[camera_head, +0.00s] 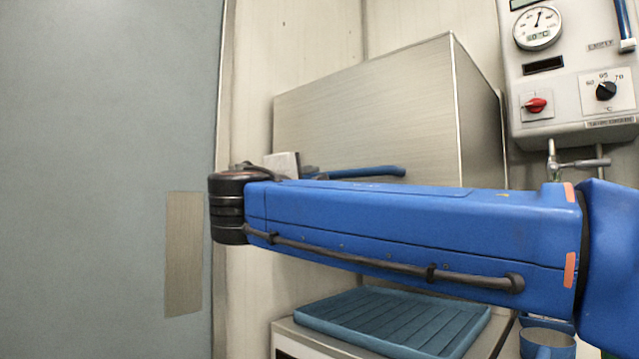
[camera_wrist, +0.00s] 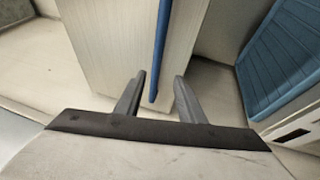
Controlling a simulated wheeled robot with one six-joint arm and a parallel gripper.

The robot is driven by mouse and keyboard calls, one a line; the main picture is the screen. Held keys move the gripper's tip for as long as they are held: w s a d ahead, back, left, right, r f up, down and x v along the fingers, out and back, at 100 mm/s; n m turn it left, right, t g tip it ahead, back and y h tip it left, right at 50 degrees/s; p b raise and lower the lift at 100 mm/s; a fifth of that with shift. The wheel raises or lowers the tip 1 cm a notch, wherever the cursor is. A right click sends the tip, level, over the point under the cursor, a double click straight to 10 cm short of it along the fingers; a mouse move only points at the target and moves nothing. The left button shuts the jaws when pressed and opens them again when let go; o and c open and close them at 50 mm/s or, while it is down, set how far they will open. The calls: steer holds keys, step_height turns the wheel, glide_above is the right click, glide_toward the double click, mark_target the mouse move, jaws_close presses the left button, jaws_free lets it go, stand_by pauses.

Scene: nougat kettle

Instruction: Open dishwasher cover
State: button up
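The dishwasher cover (camera_head: 370,110) is a large brushed-steel box hood in the middle of the head view, partly hidden behind my blue arm. Its blue bar handle (camera_head: 375,172) runs across the front, just above my arm. In the wrist view the cover (camera_wrist: 105,40) fills the upper middle, and the handle (camera_wrist: 160,45) runs down between my fingers. My gripper (camera_wrist: 160,75) is open, with one finger on each side of the handle's end. A gap shows on both sides. In the head view the fingers are mostly hidden behind my arm.
A blue ribbed rack (camera_head: 390,320) lies on the steel counter below the cover. It also shows at the right of the wrist view (camera_wrist: 292,55). A control box (camera_head: 570,75) with gauge and knobs hangs at upper right. A grey door (camera_head: 100,150) fills the left.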

steer(key=shift+v, duration=2.4)
